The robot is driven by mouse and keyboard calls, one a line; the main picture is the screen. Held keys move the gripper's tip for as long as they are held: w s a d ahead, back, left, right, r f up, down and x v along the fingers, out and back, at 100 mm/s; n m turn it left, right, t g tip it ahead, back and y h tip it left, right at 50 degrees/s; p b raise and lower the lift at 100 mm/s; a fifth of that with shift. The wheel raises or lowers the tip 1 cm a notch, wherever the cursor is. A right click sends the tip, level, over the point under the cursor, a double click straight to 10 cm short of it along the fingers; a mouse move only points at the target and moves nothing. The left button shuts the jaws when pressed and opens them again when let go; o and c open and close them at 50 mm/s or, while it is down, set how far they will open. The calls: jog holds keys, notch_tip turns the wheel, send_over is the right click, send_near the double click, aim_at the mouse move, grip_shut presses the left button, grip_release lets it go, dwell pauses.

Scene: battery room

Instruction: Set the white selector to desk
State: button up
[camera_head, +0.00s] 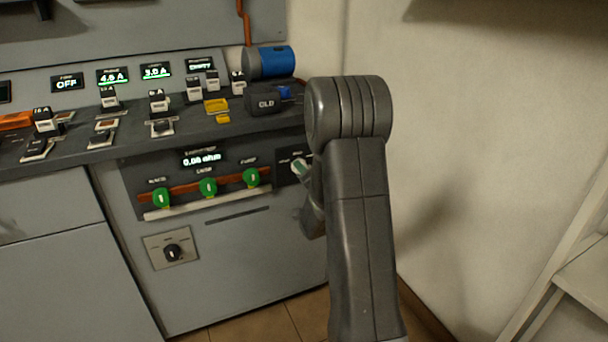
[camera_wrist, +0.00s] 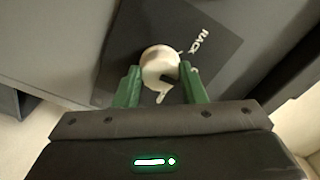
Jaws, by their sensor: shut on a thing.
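The white selector (camera_wrist: 157,62) is a round pale knob on a dark plate (camera_wrist: 215,55) in the wrist view. The word RACK is printed on the plate, to the upper right of the knob. The two green fingers of my gripper (camera_wrist: 160,67) are on either side of the knob and shut on it. A small white piece sticks out below the knob between the fingers. No desk label is readable, so I cannot tell the selector's setting. In the head view, the dark plate (camera_head: 284,164) is low on the cabinet front, partly hidden behind my arm.
Left of the plate is a panel with several green knobs (camera_head: 208,188) and a lit display (camera_head: 201,158). A black rotary knob (camera_head: 173,252) is below. The counter above holds several switches, a yellow block (camera_head: 216,106) and a blue cylinder (camera_head: 271,62). A wall is close on the right.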

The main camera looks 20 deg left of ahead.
jog(key=shift+m, duration=0.3)
jog(key=o, duration=1)
jog(key=shift+d, duration=0.1)
jog(key=p+v, duration=0.1)
jog(key=v, duration=1.2)
jog(key=shift+s+d+p, duration=0.2)
jog(key=shift+d+p, duration=0.05)
jog(key=shift+p, duration=0.15)
jog(key=b+x, duration=0.1)
jog(key=x, duration=1.3)
jog(key=shift+b, duration=0.4)
